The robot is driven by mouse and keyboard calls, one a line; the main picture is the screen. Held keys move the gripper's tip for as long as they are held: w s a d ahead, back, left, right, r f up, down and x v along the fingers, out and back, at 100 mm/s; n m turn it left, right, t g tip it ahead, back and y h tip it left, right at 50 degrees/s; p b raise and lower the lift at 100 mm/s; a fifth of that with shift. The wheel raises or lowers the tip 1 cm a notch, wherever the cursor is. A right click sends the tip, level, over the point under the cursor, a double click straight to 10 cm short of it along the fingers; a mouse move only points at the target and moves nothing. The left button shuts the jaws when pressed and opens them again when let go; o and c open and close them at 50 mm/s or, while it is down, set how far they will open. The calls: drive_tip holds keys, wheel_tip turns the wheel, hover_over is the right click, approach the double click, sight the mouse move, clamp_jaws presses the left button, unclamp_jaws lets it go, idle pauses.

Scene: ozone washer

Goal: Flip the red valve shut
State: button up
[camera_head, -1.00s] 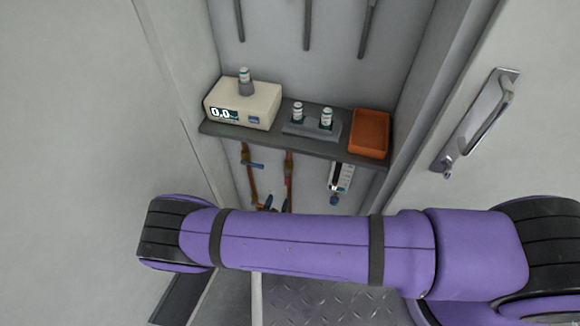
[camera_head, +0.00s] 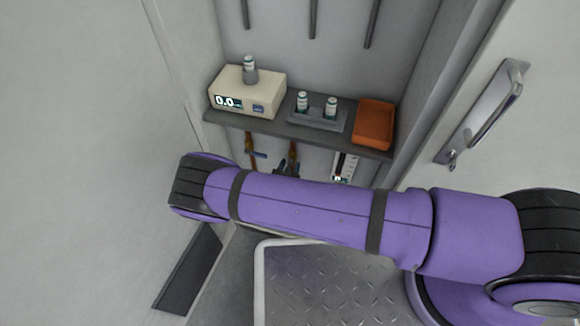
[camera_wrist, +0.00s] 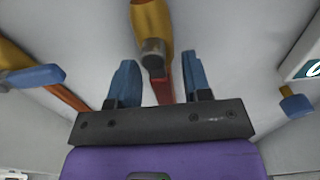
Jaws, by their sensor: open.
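The red valve shows in the wrist view as a narrow red lever (camera_wrist: 163,90) below a brass body (camera_wrist: 152,22) with a grey nut. My gripper (camera_wrist: 160,64) is open, with one blue finger on each side of the lever. I cannot tell whether either finger touches it. In the head view, the brass fitting (camera_head: 294,150) shows below the shelf, with the dark end of my gripper (camera_head: 287,170) just under it. My purple arm hides the lever and most of the gripper there.
A blue-handled valve (camera_wrist: 32,77) is to the left and a blue knob (camera_wrist: 295,104) to the right in the wrist view. The shelf (camera_head: 270,126) above holds a meter box (camera_head: 262,84), vials and an orange tray (camera_head: 374,122). A door handle (camera_head: 485,112) is at right.

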clamp_jaws()
idle(0.3)
drive_tip(key=n, duration=0.2)
drive_tip(key=d+n, duration=0.1)
drive_tip(key=n, duration=0.1)
drive_tip(key=shift+s+r+n, duration=0.15)
drive_tip(key=shift+s+n, duration=0.05)
drive_tip(key=shift+n, duration=0.1)
drive_tip(key=n, duration=0.4)
drive_tip(key=shift+s+d+r, duration=0.15)
drive_tip(key=shift+d+r, duration=0.15)
drive_tip(key=shift+d, duration=0.1)
drive_tip(key=n, duration=0.5)
drive_tip(key=shift+s+d+r, duration=0.15)
drive_tip(key=shift+d+r, duration=0.1)
drive_tip(key=shift+r, duration=0.15)
drive_tip(key=shift+d+r+n, duration=0.1)
drive_tip(key=shift+r+n, duration=0.15)
drive_tip(key=shift+n, duration=0.85)
drive_tip(key=shift+r+n, duration=0.25)
drive_tip(key=shift+n, duration=0.85)
